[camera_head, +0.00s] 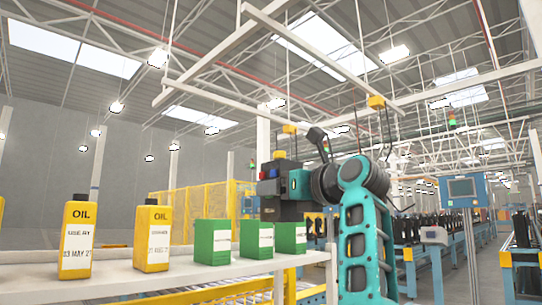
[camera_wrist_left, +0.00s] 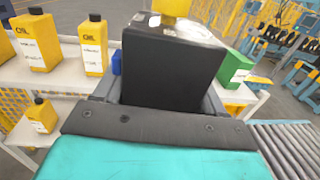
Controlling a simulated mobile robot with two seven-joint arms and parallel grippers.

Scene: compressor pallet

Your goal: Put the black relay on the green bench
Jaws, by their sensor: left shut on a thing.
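The black relay (camera_wrist_left: 170,72) is a dark box with a yellow part on top, upright in the left wrist view. My left gripper (camera_wrist_left: 163,92) is shut on it, with a grey finger at each side. In the head view my teal arm reaches up in the middle, and the dark relay (camera_head: 276,209) shows at its end, with small red, blue and yellow parts near its top. My right gripper is not in view. I cannot make out a green bench in either view.
A white shelf (camera_head: 120,280) bears yellow oil bottles (camera_head: 153,238) and several green boxes (camera_head: 212,242). A screen on a post (camera_head: 462,190) and blue conveyor frames stand at the right. The left wrist view shows a roller conveyor (camera_wrist_left: 288,145) at lower right.

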